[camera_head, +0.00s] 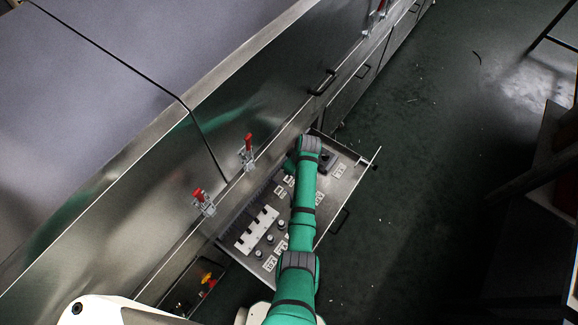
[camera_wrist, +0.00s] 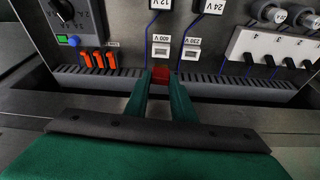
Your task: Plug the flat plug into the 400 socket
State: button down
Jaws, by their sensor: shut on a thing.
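In the wrist view my gripper (camera_wrist: 161,84) is shut on a small red piece, which looks like the flat plug (camera_wrist: 160,73). Most of the plug is hidden between the green fingers. The 400 socket (camera_wrist: 160,52), a small white block under a 400 V label, is just beyond the fingertips, almost in line with them. The plug appears short of the socket's face; I cannot tell the exact gap. The similar 230 V socket (camera_wrist: 192,53) is just to the right. In the head view my arm hides the gripper's tips and the plug.
The sockets are in an open drawer (camera_head: 338,190) with a slotted strip (camera_wrist: 215,86) in front of them. Orange switches (camera_wrist: 98,60) are left, a white switch row (camera_wrist: 270,45) right. Blue wires run beside the sockets. Red-handled clamps (camera_head: 248,150) stand on the machine's edge.

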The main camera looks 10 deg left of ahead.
jog(key=shift+w+a+f+n, duration=0.15)
jog(key=shift+w+a+n, duration=0.15)
jog(key=shift+a+n, duration=0.15)
jog(key=shift+f, duration=2.9)
jog(key=shift+f, duration=1.15)
jog(key=c, duration=1.4)
grip_release()
jog(key=shift+c, duration=0.2)
jog(key=shift+d, duration=0.1)
jog(key=v, duration=1)
jog(key=shift+d+r, duration=0.15)
jog(key=shift+r, duration=0.15)
